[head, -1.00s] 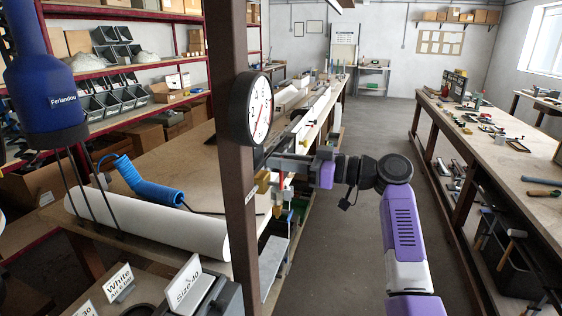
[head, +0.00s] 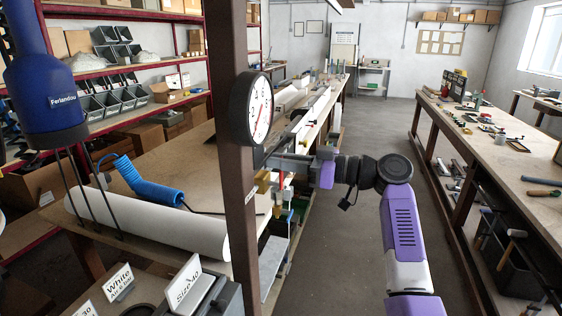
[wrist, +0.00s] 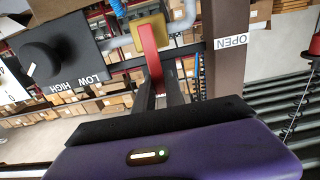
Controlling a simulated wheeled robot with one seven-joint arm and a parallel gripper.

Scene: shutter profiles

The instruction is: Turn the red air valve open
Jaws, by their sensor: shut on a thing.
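The red valve lever (wrist: 153,52) shows in the wrist view, standing out from a brass-coloured valve body (wrist: 165,35). My gripper (wrist: 159,82) is shut on the lever, with its two dark fingers on either side; the lever's lower end is between them. In the head view my gripper (head: 288,165) reaches left to the valve, just right of the brown post, below the round gauge (head: 250,108). The brass valve body (head: 263,182) is partly hidden by the post there. An OPEN label (wrist: 230,41) is on the post in the wrist view.
A black box with a knob (wrist: 42,62) marked HIGH and LOW sits close to the valve. The brown post (head: 236,215) stands directly beside my gripper. A long workbench (head: 500,155) with tools is at the right; the aisle floor between the benches is clear.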

